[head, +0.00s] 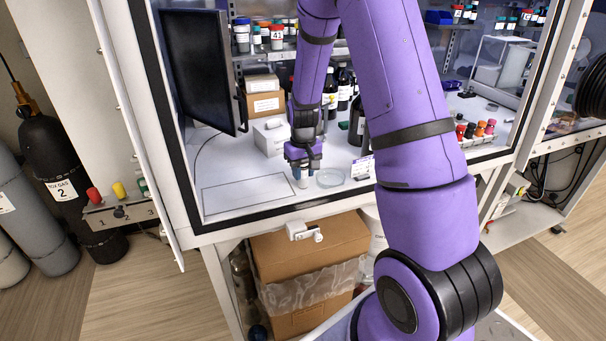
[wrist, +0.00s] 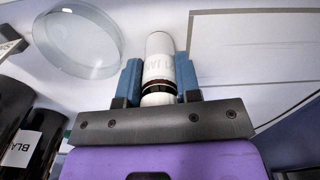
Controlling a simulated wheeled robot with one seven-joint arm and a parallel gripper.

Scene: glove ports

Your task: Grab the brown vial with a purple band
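My gripper (head: 303,168) points down over the front of the white worktop in the enclosure. In the wrist view its two blue fingers (wrist: 160,85) stand close on both sides of a small vial (wrist: 158,60) and appear to touch it. The vial has a white label with faint lettering and a dark brown-red ring near its white cap. I cannot make out a clearly purple band. In the head view the white lower part of the vial (head: 303,182) shows below the fingers, at or just above the worktop; I cannot tell which.
A clear glass dish (head: 330,178) lies just right of the vial; it also shows in the wrist view (wrist: 78,42). Dark bottles (head: 357,122) and a white box (head: 270,136) stand behind. A monitor (head: 200,70) is at left. A bare outlined area (head: 248,194) lies left of the gripper.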

